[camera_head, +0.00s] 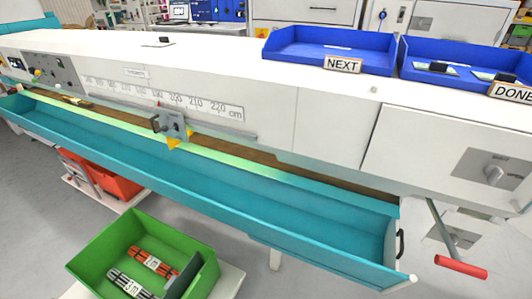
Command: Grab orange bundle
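An orange bundle (141,255) with dark bands and a white length label lies inside a green crate (117,231) at the lower left. A black-and-grey bundle (121,281) with a white label lies beside it, nearer the front. Neither of my grippers shows in the head view.
The crate stands on a low white platform (231,283), below a long teal trough (250,210) on a white machine. Orange-red bins (115,184) stand behind the crate. Blue trays marked NEXT (300,52) and DONE (440,85) sit on top. A red-handled crank (460,267) sticks out at right.

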